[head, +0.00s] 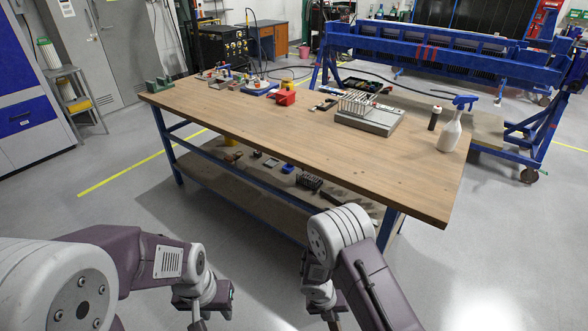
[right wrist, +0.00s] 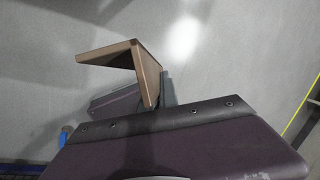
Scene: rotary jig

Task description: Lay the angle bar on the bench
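The angle bar (right wrist: 122,56), a brown L-shaped piece, shows end-on in the right wrist view. My right gripper (right wrist: 160,92) appears shut on one of its flanges, with the other flange jutting to the left. The bar's far length is hidden. The bench (head: 290,122) has a wooden top and blue legs.
On the bench are a grey device with a rack (head: 370,118), a white spray bottle (head: 450,132), a dark cylinder (head: 434,118), a red block (head: 285,98) and a green block (head: 158,84). The front and middle of the top are clear. A lower shelf holds small items.

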